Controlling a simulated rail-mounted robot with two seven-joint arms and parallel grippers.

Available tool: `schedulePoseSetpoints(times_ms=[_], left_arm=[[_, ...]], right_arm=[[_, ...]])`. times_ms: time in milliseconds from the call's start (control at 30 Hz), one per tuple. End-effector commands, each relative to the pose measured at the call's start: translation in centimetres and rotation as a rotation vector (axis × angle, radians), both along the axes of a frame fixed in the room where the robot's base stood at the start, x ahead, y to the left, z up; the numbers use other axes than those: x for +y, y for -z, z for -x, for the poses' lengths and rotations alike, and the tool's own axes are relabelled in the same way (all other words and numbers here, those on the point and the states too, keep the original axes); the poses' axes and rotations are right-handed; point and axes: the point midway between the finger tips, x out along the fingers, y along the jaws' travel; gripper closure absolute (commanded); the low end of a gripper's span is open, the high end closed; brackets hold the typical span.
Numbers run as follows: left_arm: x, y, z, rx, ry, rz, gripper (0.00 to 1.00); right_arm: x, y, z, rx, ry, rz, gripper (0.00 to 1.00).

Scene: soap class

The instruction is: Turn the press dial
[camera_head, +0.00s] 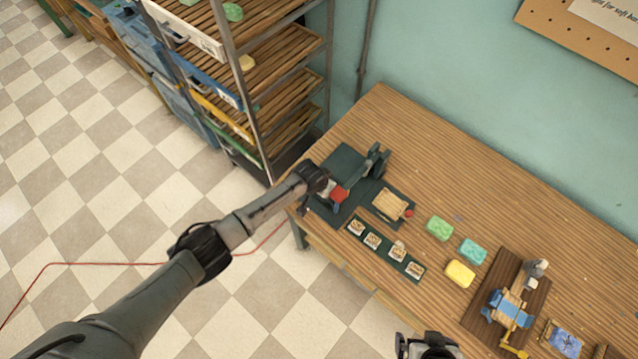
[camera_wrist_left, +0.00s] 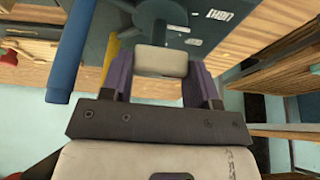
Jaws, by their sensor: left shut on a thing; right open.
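The dark green press (camera_head: 343,163) stands at the left end of the wooden table. My left arm reaches over to it, and its fingertips are hard to make out in the head view. In the left wrist view, my left gripper (camera_wrist_left: 160,75) is shut on a pale block-shaped grip, seemingly the press dial (camera_wrist_left: 162,60). A dark lobed hub sits just behind it, against a dark panel with white labels. A blue cylindrical bar shows to the left of the fingers. My right gripper (camera_head: 428,346) is open at the bottom edge of the head view, away from the press.
A tray with a cream slab (camera_head: 389,203) and a dark strip of small pieces (camera_head: 385,248) lie by the press. Green, teal and yellow soap bars (camera_head: 460,273) sit further right. A wooden-based device (camera_head: 508,300) stands beyond. A tall rack (camera_head: 270,80) is behind left.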

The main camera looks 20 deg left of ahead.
Motion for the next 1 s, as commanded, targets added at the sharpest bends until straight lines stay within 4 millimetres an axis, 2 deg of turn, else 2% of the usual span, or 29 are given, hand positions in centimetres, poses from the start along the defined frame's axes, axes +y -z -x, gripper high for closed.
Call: schedulePoseSetpoints(times_ms=[333,367,600,867,1000], left_arm=[[-0.20,-0.25,-0.12,-0.003,-0.001,0.003,0.87],[-0.20,-0.25,-0.12,-0.003,-0.001,0.003,0.44],[-0.13,-0.12,-0.06,-0.001,0.000,0.002,0.21],[-0.07,-0.09,-0.01,-0.001,0.000,0.000,0.19],[0.06,-0.77,0.20,-0.002,0.000,0.001,0.19]], right_arm=[[-0.22,-0.02,0.01,0.000,-0.005,0.008,0.00],[-0.23,-0.02,0.01,0.000,-0.005,0.008,0.00],[-0.22,0.00,0.02,0.000,-0.005,0.008,0.00],[-0.12,-0.01,0.01,0.000,-0.003,0.004,0.00],[-0.03,-0.28,0.01,0.001,-0.001,0.001,0.00]])
